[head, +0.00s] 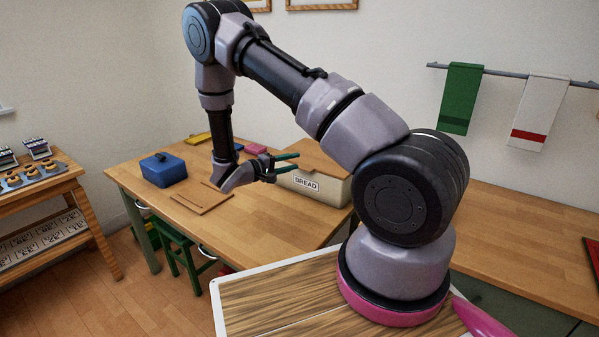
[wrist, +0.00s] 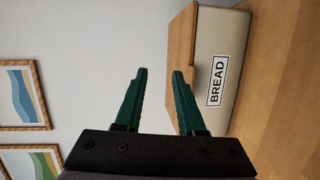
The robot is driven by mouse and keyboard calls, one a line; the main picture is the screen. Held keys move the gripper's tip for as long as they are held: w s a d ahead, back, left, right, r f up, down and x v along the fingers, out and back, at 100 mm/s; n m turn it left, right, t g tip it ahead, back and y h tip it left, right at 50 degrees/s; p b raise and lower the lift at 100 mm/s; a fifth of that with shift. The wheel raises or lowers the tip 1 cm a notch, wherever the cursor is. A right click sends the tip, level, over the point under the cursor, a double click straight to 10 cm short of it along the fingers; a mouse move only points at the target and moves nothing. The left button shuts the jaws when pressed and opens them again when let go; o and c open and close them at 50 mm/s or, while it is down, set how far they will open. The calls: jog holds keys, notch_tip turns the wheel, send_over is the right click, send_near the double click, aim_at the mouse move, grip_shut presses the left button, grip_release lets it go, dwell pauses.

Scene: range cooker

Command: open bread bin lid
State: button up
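The bread bin (head: 307,185) is a cream box with a BREAD label and a brown wooden lid (head: 313,155). It stands on the wooden table, partly hidden behind my arm in the head view. The lid looks closed. In the wrist view the bin (wrist: 222,75) lies sideways in the picture, with the lid (wrist: 183,50) on its left side. My gripper (head: 298,162) has green fingers and is in front of the bin near lid height. In the wrist view the fingers (wrist: 158,75) are apart with nothing between them. I cannot tell whether either finger touches the lid.
A blue box (head: 163,170) and a brown board (head: 203,198) are on the table (head: 270,220) left of the bin. A green stool (head: 180,245) stands below. Towels (head: 461,98) hang on a wall rail. The table front is clear.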

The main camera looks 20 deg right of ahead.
jog(key=w+a+f+n+t, duration=0.25)
jog(key=f+t, duration=0.25)
jog(key=f, duration=0.3)
jog(key=x, duration=0.9)
jog(key=shift+d+f+n+y, duration=0.4)
jog(key=shift+f+n, duration=0.05)
jog(key=shift+w, duration=0.1)
grip_shut()
dwell(0.4)
